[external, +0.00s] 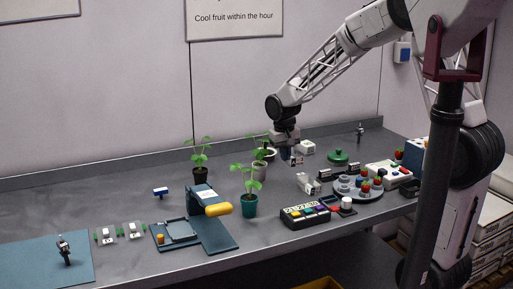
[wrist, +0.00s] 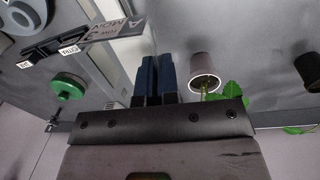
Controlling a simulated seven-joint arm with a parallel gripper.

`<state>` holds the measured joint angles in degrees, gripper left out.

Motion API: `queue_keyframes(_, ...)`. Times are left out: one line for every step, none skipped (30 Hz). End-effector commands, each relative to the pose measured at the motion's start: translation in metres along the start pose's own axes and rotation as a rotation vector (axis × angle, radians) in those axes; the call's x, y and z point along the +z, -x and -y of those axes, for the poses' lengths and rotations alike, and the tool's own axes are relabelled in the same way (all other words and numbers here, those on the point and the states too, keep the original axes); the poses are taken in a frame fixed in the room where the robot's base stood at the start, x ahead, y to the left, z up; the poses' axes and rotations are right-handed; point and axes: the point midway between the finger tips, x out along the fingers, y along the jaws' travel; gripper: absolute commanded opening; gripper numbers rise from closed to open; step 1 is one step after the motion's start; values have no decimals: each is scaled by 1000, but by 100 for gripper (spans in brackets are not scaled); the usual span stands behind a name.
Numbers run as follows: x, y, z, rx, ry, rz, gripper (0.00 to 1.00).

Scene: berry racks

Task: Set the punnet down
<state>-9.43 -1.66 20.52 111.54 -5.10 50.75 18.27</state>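My gripper (external: 286,155) hangs pointing down over the back middle of the bench, beside the potted seedlings. In the wrist view its two blue fingers (wrist: 156,75) are close together, with only a narrow gap and nothing visible between them. I cannot make out a punnet for certain in either view. Small white items (external: 306,147) stand just right of the gripper in the external view, too small to identify. Whether the fingers touch anything below is hidden.
Potted seedlings (external: 249,204) stand left of the gripper; one brown pot (wrist: 204,72) is close in the wrist view. A green lid (external: 338,157), a round grey tray (external: 347,193) and a button box (external: 305,216) lie right. A blue stand (external: 206,226) is front left.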

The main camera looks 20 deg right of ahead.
Motion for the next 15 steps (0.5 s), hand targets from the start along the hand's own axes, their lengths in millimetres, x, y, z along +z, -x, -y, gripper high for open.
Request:
queue_keyframes(-12, -1, -9, 0, -24, 3, 0)
queue_keyframes(-19, -1, -14, 0, -38, 3, 0)
queue_keyframes(-28, -1, -20, 0, -56, 5, 0)
queue_keyframes(-35, -2, -26, 0, -72, 6, 0)
queue_keyframes(-42, -2, -32, 0, -87, 6, 0)
queue_keyframes(-52, -2, -39, 0, -107, 8, 0)
queue_keyframes(-58, -3, -45, 0, -123, 10, 0)
queue_keyframes(-65, -3, -51, 0, -137, 10, 0)
queue_keyframes(-74, -4, -59, 0, -156, 12, 0)
queue_keyframes(-80, -5, -65, 0, -170, 14, 0)
queue_keyframes(-86, -5, -70, 0, -183, 14, 0)
queue_keyframes(-94, -5, -78, 0, -201, 15, 0)
queue_keyframes(-99, -6, -84, 0, -214, 16, 0)
queue_keyframes(-104, -6, -88, 0, -225, 17, 0)
queue_keyframes(-110, -7, -94, 0, -238, 17, 0)
